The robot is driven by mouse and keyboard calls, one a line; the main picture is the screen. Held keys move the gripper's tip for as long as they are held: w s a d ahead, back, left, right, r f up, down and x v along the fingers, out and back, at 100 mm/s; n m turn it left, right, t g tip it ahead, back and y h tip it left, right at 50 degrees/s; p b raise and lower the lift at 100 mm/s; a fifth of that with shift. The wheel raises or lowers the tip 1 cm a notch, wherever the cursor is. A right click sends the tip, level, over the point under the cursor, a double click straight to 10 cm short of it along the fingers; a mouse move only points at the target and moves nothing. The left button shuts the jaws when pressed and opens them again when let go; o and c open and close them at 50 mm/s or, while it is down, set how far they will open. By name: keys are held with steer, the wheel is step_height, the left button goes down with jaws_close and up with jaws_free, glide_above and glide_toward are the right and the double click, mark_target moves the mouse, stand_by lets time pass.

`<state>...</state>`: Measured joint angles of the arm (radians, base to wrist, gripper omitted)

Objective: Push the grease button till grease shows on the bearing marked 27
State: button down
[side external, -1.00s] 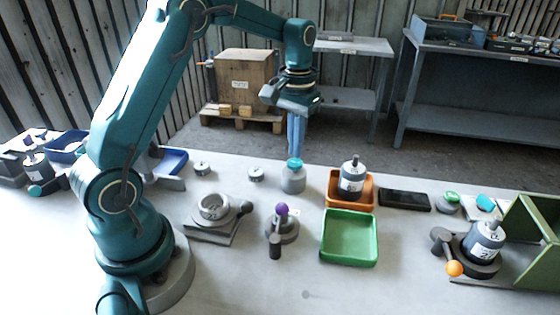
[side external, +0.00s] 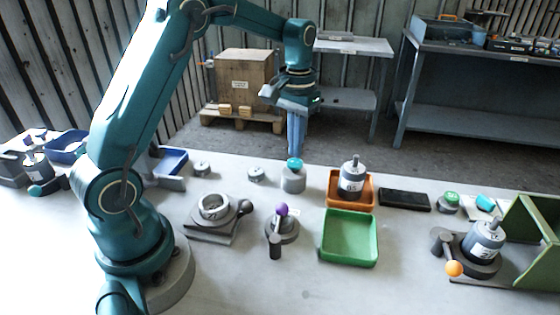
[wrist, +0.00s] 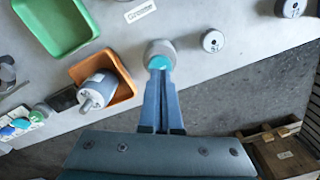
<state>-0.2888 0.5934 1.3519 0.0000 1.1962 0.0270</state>
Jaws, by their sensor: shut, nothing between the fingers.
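A grey round dispenser (side external: 293,181) with a teal button (side external: 294,163) on top stands near the table's back edge. My gripper (side external: 296,154) is shut and empty, pointing down at the button. In the wrist view the fingertips (wrist: 160,76) overlap the teal button (wrist: 160,62); I cannot tell whether they touch it. A dark cylindrical unit (side external: 484,240), with a label that looks like 27, sits in a grey fixture at right. A pale ring-shaped part (side external: 214,207) sits in a grey holder at left; no number is readable on it. I cannot make out any grease.
An orange tray (side external: 350,203) holds a unit (side external: 352,178) labelled 05. An empty green tray (side external: 349,238) lies in front. A purple-knobbed fixture (side external: 282,228) stands nearer. Small grey discs (side external: 256,174) lie left of the dispenser. A green-topped button (side external: 450,198) is at right.

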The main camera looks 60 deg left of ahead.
steer(key=shift+f, duration=0.15)
steer(key=shift+f, duration=1.3)
steer(key=shift+r, duration=0.85)
steer(key=shift+f, duration=0.1)
